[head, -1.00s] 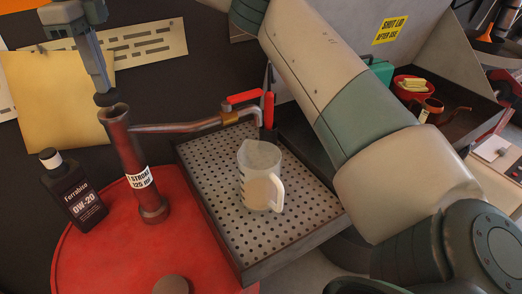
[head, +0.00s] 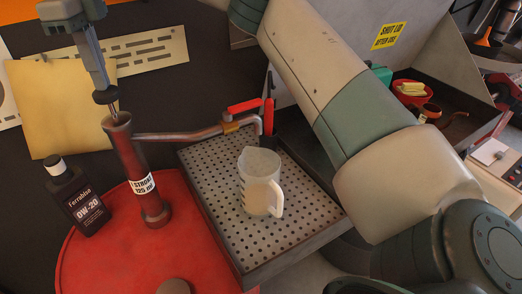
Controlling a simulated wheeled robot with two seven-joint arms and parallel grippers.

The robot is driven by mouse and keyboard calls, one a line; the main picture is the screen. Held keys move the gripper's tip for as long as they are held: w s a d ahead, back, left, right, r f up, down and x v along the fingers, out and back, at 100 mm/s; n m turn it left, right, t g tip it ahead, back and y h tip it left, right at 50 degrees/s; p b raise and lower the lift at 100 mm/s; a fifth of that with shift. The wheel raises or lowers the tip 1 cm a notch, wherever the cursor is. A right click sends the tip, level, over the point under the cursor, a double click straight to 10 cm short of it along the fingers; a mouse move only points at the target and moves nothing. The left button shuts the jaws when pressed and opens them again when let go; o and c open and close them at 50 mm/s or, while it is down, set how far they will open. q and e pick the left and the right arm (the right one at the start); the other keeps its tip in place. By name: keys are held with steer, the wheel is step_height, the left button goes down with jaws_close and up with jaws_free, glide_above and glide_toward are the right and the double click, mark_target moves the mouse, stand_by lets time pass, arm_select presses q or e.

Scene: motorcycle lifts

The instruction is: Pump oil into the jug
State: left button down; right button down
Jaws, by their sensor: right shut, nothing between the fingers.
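The clear jug (head: 248,190) stands upright on the perforated drip tray (head: 213,178), with tan liquid inside. The red pump tube (head: 132,160) rises from the red drum lid (head: 110,250). A thin rod shows between its top and a dark knob (head: 106,96). A metal spout pipe (head: 185,134) runs from the tube to a red-handled valve (head: 245,106), with its bent end near the jug's rim. My right gripper (head: 99,80) points down, shut and empty, with its fingertips at the knob. Whether they touch it is unclear. My left gripper is out of view.
A dark oil bottle (head: 78,200) stands on the drum left of the pump. My right arm crosses the right side above the tray's edge. A yellow sign (head: 390,32) and a bin with a red bowl (head: 411,95) are at the back right.

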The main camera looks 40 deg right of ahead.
steer(key=shift+r+p, duration=1.25)
steer(key=shift+r, duration=0.55)
steer(key=shift+f, duration=0.25)
steer(key=shift+f+b, duration=1.95)
steer(key=shift+f, duration=1.2)
steer(key=shift+r+p, duration=2.4)
steer(key=shift+r, duration=1)
steer(key=shift+r+p, duration=2.3)
steer(key=shift+r, duration=0.7)
